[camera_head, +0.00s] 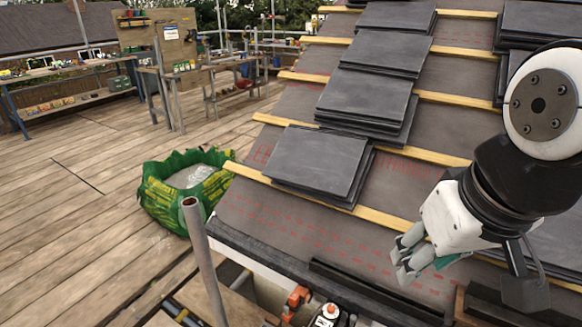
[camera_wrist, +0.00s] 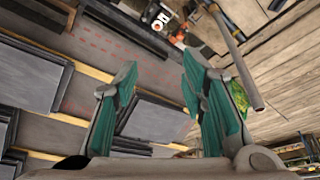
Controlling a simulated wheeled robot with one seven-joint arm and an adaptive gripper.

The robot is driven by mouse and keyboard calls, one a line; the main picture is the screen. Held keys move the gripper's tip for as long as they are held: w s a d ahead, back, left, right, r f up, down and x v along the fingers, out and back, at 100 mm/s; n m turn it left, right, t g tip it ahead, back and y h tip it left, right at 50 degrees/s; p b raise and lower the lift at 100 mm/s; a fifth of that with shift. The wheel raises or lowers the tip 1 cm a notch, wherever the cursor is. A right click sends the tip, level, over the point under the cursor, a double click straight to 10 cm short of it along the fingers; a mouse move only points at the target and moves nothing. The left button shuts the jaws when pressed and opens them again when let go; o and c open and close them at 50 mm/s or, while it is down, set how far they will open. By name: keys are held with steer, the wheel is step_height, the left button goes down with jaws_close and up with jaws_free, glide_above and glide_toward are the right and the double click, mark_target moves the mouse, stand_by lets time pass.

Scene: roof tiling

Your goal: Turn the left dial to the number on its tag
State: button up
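No dial or number tag can be made out clearly in either view. A small white item with a red-orange centre (camera_head: 327,316) shows at the bottom edge of the head view, partly cut off. Small white and orange items (camera_wrist: 163,20) show at the top of the wrist view, too small to read. My gripper (camera_head: 403,258) hangs over the lower right of the roof, apart from these items. In the wrist view my gripper (camera_wrist: 158,66) has its two teal-padded fingers spread, with nothing between them.
Slate stacks (camera_head: 318,160) rest on yellow battens (camera_head: 300,196) up the roof. A green bag (camera_head: 184,188) stands on the wooden deck (camera_head: 75,240). A grey pole (camera_head: 203,260) rises in front. Workbenches (camera_head: 65,72) stand behind. The lower roof strip is bare.

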steer(key=w+f+g+b, duration=0.1)
steer(key=w+f+b, duration=0.2)
steer(key=w+f, duration=0.35)
steer(key=w+f+b, duration=0.3)
steer(key=w, duration=0.6)
steer(key=n+g+b, duration=0.3)
steer(key=b, duration=1)
glide_above(331, 307)
step_height(331, 307, down, 47)
steer(key=shift+h, duration=0.3)
step_height(331, 307, down, 14)
steer(key=b, duration=0.3)
steer(key=shift+f, duration=0.1)
steer(key=shift+c, duration=0.3)
jaws_close()
